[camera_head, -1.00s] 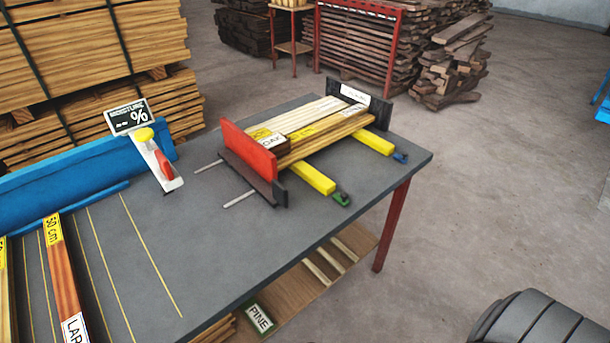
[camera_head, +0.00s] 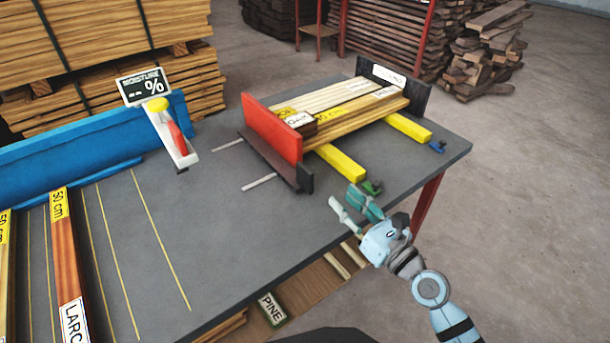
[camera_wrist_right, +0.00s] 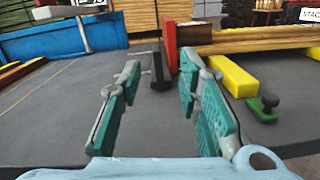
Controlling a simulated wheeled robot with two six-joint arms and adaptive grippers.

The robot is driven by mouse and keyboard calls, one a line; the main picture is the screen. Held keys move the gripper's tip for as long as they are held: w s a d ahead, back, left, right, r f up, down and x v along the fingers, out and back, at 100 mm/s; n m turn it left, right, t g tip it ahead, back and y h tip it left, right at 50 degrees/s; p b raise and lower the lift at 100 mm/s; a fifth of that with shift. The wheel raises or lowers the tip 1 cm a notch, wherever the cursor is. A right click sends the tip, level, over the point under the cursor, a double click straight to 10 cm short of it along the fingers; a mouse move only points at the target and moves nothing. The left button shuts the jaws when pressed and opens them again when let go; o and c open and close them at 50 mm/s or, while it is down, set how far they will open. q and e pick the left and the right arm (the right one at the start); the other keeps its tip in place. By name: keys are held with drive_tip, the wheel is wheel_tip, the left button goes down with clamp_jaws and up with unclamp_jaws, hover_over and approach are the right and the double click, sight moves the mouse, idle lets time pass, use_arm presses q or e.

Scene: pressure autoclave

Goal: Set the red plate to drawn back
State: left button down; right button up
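The red plate (camera_head: 271,128) stands upright at the near-left end of a stack of boards (camera_head: 340,108), with a dark bar at its foot and two thin rods reaching out to its left. It appears to be against or very close to the board ends. My right gripper (camera_head: 352,203) is open and empty over the table's front edge, in front of the plate. In the right wrist view its fingers (camera_wrist_right: 160,100) are apart, and the red plate (camera_wrist_right: 169,42) shows beyond them. My left gripper is not in view.
A black end plate (camera_head: 420,97) stands behind the boards. A moisture meter (camera_head: 172,138) stands left. The grey tabletop (camera_head: 215,230) is clear at centre.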

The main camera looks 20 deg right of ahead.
sight(312, 177)
drive_tip(key=shift+w+a+f+n+g, duration=0.25)
drive_tip(key=shift+w+f+n, duration=0.1)
drive_tip(key=shift+w+n, duration=0.1)
drive_tip(key=shift+w+a+f+n+g, duration=0.15)
drive_tip(key=shift+w+f+n+g, duration=0.1)
drive_tip(key=shift+w+f+n, duration=0.15)
drive_tip(key=b+x, duration=0.2)
drive_tip(key=x, duration=1)
drive_tip(key=shift+s+a, duration=0.1)
drive_tip(key=shift+w+a+r, duration=0.15)
drive_tip(key=shift+w+a, duration=0.05)
drive_tip(key=shift+w, duration=0.3)
clamp_jaws()
